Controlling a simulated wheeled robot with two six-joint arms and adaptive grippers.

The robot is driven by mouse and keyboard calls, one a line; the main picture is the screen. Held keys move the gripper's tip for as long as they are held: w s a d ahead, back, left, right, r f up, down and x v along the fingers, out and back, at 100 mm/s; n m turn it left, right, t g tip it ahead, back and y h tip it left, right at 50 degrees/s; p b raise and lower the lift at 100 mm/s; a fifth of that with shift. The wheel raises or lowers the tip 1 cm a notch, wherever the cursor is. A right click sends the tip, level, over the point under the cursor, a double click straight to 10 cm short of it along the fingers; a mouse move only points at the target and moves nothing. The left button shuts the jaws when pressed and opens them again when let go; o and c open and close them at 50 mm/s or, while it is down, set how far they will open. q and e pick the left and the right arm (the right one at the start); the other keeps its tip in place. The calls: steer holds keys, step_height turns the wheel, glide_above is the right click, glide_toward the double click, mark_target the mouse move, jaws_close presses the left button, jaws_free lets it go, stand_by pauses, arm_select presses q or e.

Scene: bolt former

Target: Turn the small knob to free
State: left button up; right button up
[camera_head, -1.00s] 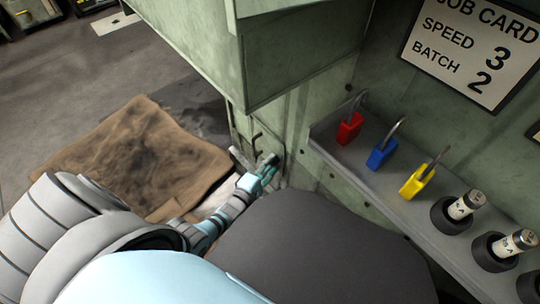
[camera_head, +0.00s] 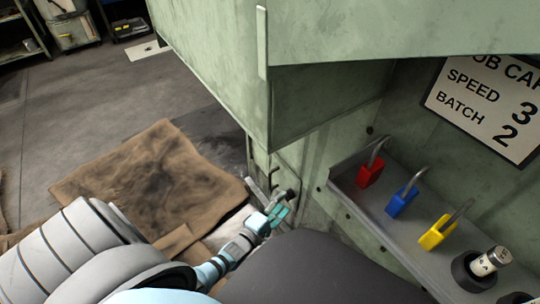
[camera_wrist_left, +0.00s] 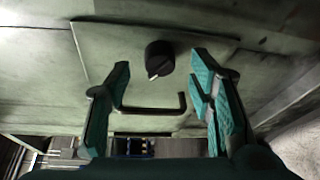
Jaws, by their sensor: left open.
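The small knob (camera_wrist_left: 159,58) is black and round with a white pointer mark. In the left wrist view it sits on a pale green plate (camera_wrist_left: 105,45), and the pointer aims toward the lower left of that picture. My left gripper (camera_wrist_left: 160,85) is open, its teal fingers on either side of the knob's line and apart from it. In the head view the knob (camera_head: 290,193) is a small dark spot on the machine's side, just beyond my left gripper (camera_head: 277,213). Labels around the knob cannot be read. My right gripper is not in view.
A bent metal handle (camera_wrist_left: 152,108) lies below the knob in the wrist view, between the fingers. A shelf (camera_head: 345,190) holds red (camera_head: 371,170), blue (camera_head: 402,200) and yellow (camera_head: 438,232) padlocks. The green machine housing (camera_head: 215,60) overhangs. A brown mat (camera_head: 150,175) lies on the floor.

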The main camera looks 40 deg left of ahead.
arm_select(q)
steer(key=s+r, duration=0.1)
steer(key=s, duration=0.8)
steer(key=shift+s, duration=0.2)
